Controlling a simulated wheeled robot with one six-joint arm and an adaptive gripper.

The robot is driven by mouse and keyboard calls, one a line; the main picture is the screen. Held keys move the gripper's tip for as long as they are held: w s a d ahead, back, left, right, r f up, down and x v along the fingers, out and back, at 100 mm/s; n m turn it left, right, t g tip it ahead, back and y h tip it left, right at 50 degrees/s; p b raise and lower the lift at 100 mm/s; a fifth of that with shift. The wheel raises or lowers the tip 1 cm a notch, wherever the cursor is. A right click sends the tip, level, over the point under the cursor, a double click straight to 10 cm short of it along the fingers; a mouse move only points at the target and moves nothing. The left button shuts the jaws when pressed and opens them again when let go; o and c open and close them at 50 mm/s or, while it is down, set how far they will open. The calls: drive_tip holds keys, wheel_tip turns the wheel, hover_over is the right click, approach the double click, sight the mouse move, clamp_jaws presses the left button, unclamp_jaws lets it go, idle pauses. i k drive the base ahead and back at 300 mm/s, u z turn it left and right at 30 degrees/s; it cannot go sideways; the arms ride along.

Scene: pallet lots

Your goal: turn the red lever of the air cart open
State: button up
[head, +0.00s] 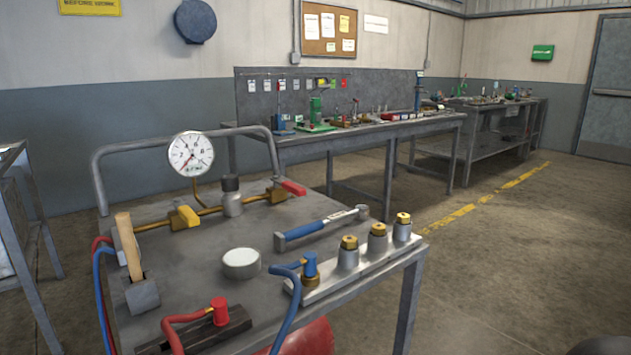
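The air cart (205,262) is a grey metal-topped cart with a bent tube rail, in the near left and middle of the head view. The red lever (293,187) sits on a brass valve (278,195) at the right end of a brass pipe (210,211) near the cart's back edge. The lever appears to lie across the pipe's line, slanting down to the right. A yellow lever (185,217) sits on another valve at the pipe's left. A pressure gauge (190,154) stands above the pipe. My gripper is not in view.
A workbench (345,139) stands behind. Open floor (500,255) lies to the right.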

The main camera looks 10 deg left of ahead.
sight(297, 191)
drive_tip(key=z, duration=1.05)
drive_tip(key=i, duration=0.55)
drive_tip(key=u, duration=2.4)
